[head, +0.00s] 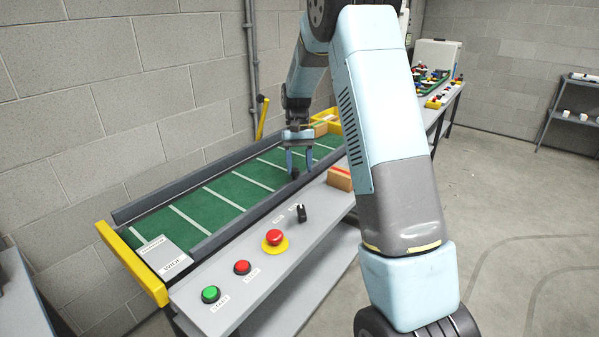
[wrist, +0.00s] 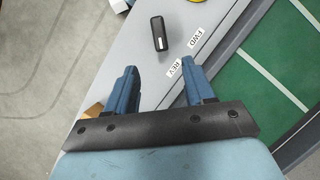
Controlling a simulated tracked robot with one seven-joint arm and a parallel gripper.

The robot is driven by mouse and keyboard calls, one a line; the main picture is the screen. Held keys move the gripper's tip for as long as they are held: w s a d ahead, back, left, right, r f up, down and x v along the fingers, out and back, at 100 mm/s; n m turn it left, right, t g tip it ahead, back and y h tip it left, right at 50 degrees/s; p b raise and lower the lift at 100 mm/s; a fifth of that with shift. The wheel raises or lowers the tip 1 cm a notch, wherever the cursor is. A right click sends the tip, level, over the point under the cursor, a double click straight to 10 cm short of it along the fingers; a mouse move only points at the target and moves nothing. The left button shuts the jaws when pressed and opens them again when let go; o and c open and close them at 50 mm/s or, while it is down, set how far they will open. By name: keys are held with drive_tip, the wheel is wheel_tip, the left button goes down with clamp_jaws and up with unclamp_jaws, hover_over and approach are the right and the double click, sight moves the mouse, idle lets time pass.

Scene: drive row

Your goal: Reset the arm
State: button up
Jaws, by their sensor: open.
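My arm reaches out across the head view, with its blue links bent over the console. My gripper (head: 299,168) is open, with its two blue fingers pointing down above the far part of the green belt's near side. Nothing shows between the fingers in the wrist view (wrist: 160,74). There the black selector switch (wrist: 159,34) lies beyond the fingertips, beside the FWD and REV labels (wrist: 187,51). In the head view the same switch (head: 301,213) stands on the grey console, nearer to me than the gripper. A small dark thing (head: 295,174) shows by the fingertips; I cannot tell what it is.
The console (head: 250,294) carries a green button (head: 210,294), a red button (head: 242,267) and a red mushroom button (head: 274,237). The green belt (head: 238,188) runs behind it. A wooden block (head: 340,179) sits near the gripper. Open floor (head: 500,220) lies right.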

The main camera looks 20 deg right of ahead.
drive_tip(key=s+r+n+t, duration=0.1)
drive_tip(key=s+r+t, duration=0.4)
drive_tip(key=s+r, duration=1)
drive_tip(key=s+r+t, duration=0.2)
drive_tip(key=s, duration=0.7)
drive_tip(key=s+r+n+t, duration=0.1)
drive_tip(key=s+r+t, duration=0.1)
drive_tip(key=s, duration=0.8)
drive_tip(key=shift+s+a+r+t+h, duration=0.2)
drive_tip(key=shift+r+t+h, duration=0.2)
drive_tip(key=shift+t, duration=0.2)
